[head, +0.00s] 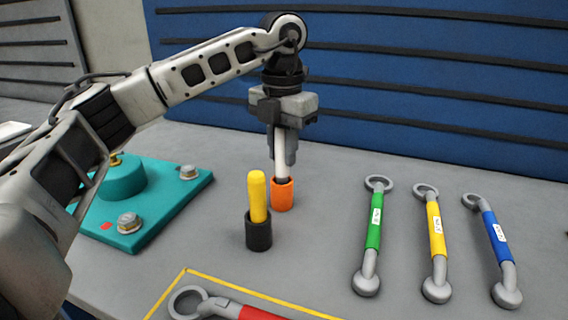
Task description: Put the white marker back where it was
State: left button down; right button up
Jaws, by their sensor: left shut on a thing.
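The white marker (281,150) is upright in the head view, with its lower end at the mouth of the orange cup (283,196). I cannot tell how deep it sits in the cup. My left gripper (284,142) points down over the orange cup and is shut on the white marker. A yellow marker (258,195) stands in the black cup (258,232), just in front and to the left. My right gripper is not in view.
A teal base plate (175,207) with knobs lies at the left. Green (374,220), yellow (436,229) and blue (494,234) boom links lie at the right. A red link (258,313) lies in a yellow outline at the front. A blue slatted wall (400,90) closes the back.

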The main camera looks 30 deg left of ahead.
aim_at(282, 161)
pick_arm(q)
jog(key=shift+f, duration=1.35)
jog(key=shift+f, duration=0.2)
jog(key=c, duration=1.2)
grip_release()
notch_tip(282, 161, up, 12)
jog(key=shift+r+p, duration=0.25)
jog(key=shift+p, duration=0.9)
jog(key=shift+f, duration=0.1)
